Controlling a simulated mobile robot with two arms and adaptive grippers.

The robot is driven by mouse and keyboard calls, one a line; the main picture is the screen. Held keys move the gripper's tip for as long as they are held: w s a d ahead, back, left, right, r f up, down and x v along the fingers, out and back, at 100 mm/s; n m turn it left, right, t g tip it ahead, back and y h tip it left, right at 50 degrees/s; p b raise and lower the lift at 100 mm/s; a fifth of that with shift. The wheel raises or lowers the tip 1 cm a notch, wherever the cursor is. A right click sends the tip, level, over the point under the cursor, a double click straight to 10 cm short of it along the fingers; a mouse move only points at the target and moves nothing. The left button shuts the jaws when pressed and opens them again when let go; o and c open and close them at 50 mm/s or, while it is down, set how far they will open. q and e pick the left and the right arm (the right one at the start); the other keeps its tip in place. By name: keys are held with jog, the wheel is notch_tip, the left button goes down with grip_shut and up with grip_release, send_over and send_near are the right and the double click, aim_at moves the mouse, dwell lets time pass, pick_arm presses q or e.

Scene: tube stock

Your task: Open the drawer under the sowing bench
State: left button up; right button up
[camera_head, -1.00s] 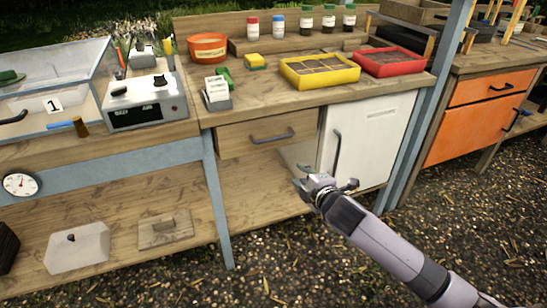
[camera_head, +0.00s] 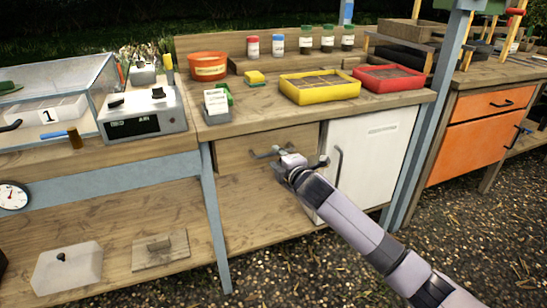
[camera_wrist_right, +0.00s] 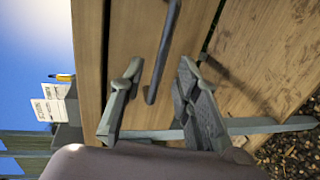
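The drawer (camera_head: 232,160) is a plain wooden front under the bench top, left of a white cabinet door; it looks closed. Its dark bar handle is mostly hidden by my gripper in the head view. In the right wrist view the handle (camera_wrist_right: 166,45) runs up the picture, with its lower end between my fingers. My right gripper (camera_head: 291,158) is in front of the drawer's right part. Its two fingers are spread apart, with gaps on both sides of the handle. My left gripper is not in view.
The white cabinet door (camera_head: 365,165) with its own upright handle is just right of my gripper. On the sowing bench (camera_head: 270,117) stand a yellow tray (camera_head: 320,86), a red tray (camera_head: 388,78) and a card holder (camera_head: 216,107). Below the drawer is an open shelf.

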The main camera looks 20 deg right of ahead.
aim_at(274, 154)
jog(key=shift+b+x, duration=0.3)
jog(key=shift+x, duration=1.75)
grip_shut()
